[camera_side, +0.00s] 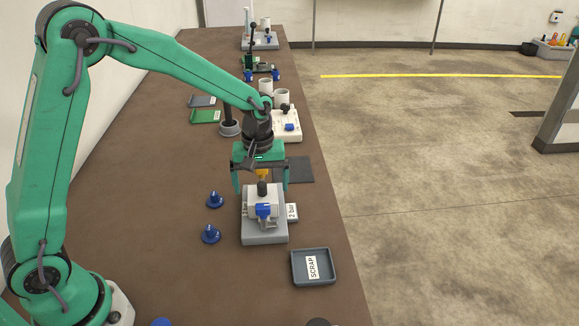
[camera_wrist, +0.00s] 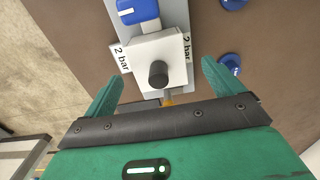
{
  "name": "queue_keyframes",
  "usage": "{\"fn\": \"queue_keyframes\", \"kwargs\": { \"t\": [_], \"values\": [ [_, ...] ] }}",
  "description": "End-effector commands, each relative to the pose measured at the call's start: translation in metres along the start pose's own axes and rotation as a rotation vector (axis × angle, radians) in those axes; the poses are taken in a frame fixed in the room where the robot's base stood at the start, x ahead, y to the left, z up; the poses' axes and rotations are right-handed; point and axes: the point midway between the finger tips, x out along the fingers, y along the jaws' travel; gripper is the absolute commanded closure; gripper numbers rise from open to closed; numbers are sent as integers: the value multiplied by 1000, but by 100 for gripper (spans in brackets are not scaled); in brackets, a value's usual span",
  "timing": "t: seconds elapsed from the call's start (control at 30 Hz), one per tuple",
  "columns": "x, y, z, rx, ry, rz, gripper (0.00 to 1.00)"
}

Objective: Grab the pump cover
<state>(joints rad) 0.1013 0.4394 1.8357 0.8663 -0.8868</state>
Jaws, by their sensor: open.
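A white block with a black knob, which looks like the pump cover (camera_side: 262,207), sits on a grey base (camera_side: 264,239) with a blue part on its front. In the wrist view the white block (camera_wrist: 158,52) lies between and ahead of my fingers, its black knob facing the camera. My gripper (camera_side: 261,181) is open above and behind the block, fingers pointing down. In the wrist view my gripper (camera_wrist: 162,75) has one finger on each side of the knob, clear of the block. Contact is not visible.
A "2 bar" label (camera_side: 292,212) stands beside the base. A SCRAP tray (camera_side: 327,279) is at front right. Another white unit (camera_side: 286,127) and a dark flat pad (camera_side: 300,170) are behind. Open table lies left.

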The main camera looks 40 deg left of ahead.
Motion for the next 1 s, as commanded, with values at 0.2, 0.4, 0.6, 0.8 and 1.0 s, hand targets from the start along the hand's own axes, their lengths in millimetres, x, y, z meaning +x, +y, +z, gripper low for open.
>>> {"fn": "queue_keyframes", "kwargs": {
  "t": [0.2,0.4,0.6,0.8,1.0],
  "values": [
    [19,1,0,0,-3,-3,7],
    [41,2,-1,0,-2,-2,7],
    [51,2,-1,0,0,0,7],
    [50,2,-1,0,0,0,7],
    [50,2,-1,0,0,0,7]
  ]
}}
